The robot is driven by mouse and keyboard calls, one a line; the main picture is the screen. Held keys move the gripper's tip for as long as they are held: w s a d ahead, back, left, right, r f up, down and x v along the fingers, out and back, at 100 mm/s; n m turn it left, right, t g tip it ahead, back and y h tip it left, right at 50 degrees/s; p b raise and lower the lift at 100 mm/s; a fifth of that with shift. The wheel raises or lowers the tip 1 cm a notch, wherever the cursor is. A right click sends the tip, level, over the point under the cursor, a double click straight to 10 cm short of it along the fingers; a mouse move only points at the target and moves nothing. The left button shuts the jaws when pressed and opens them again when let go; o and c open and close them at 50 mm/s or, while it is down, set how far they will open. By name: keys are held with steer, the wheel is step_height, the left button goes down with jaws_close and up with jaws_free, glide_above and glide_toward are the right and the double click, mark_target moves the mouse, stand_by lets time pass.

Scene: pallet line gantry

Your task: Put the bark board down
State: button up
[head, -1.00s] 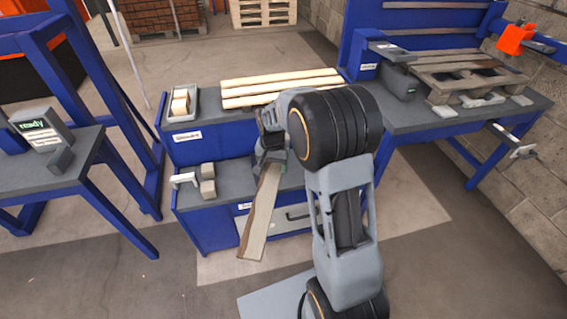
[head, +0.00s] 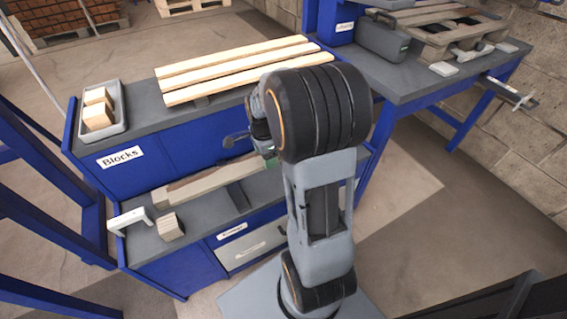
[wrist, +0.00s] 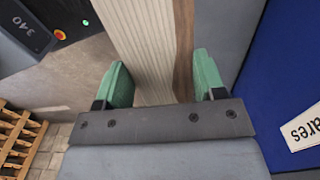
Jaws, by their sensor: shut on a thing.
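The bark board (head: 205,180) is a long pale plank with a brown bark edge. In the head view it lies level, lengthwise over the lower shelf (head: 200,220) of the blue cart; I cannot tell whether it touches the shelf. My gripper (wrist: 163,80) is shut on the board, with a green pad at each side. In the wrist view the board's ribbed pale face (wrist: 148,40) runs away between the pads, bark along its right edge. In the head view my arm hides most of the gripper and the board's right end.
Three pale slats (head: 240,70) and a grey tray of blocks (head: 120,128) sit on the cart's upper top. A white bracket (head: 132,222) and a wooden block (head: 171,227) stand at the lower shelf's left. A workbench (head: 410,80) with a pallet and grey case stands right.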

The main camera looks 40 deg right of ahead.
steer(key=d, duration=0.1)
steer(key=d+f, duration=0.1)
steer(key=d, duration=0.1)
steer(key=d+f+b, duration=0.1)
steer(key=shift+w+d+f, duration=0.2)
steer(key=shift+w, duration=0.05)
steer(key=d+f, duration=0.1)
steer(key=d+f+b, duration=0.1)
steer(key=f, duration=0.1)
steer(key=d+f, duration=0.2)
steer(key=shift+w, duration=0.25)
steer(key=shift+d+f+b, duration=0.15)
steer(key=shift+f+b, duration=0.4)
steer(key=shift+f, duration=0.3)
steer(key=shift+d+f+b, duration=0.1)
steer(key=shift+f+b, duration=0.4)
steer(key=shift+f, duration=0.35)
steer(key=shift+f, duration=0.15)
steer(key=o, duration=1.2)
